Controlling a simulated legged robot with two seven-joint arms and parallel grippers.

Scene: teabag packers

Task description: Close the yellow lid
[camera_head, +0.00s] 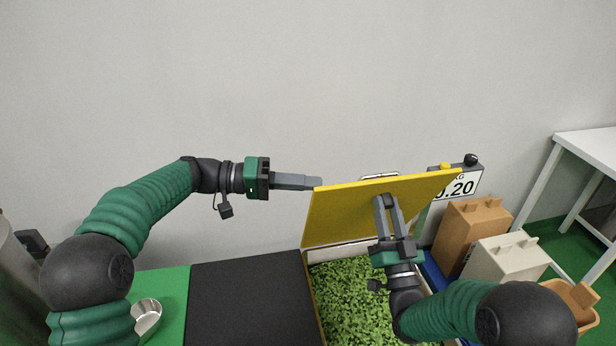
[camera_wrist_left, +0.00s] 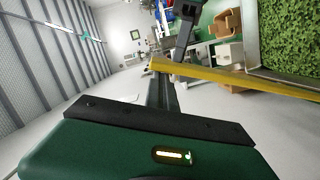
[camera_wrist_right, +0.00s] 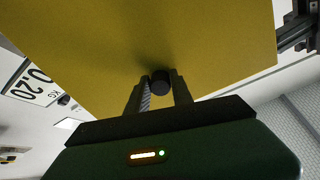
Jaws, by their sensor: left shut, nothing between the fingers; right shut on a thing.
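The yellow lid (camera_head: 338,214) stands raised and tilted over a box of green leaves (camera_head: 350,290) in the head view. My right gripper (camera_head: 386,200) is in front of the lid, shut on its dark round knob (camera_wrist_right: 160,80), which shows between the fingers in the right wrist view. My left gripper (camera_head: 319,184) is shut and empty, with its fingertips at the lid's upper left corner. In the left wrist view the yellow lid (camera_wrist_left: 230,77) shows edge-on by the left fingers; whether they touch it is unclear.
A scale display reading 0.20 (camera_head: 461,188) stands behind the lid. A brown box (camera_head: 468,230), a cream box (camera_head: 505,258) and an orange basket (camera_head: 575,300) are at the right. A black mat (camera_head: 245,300) and metal bowl (camera_head: 147,316) are at the left.

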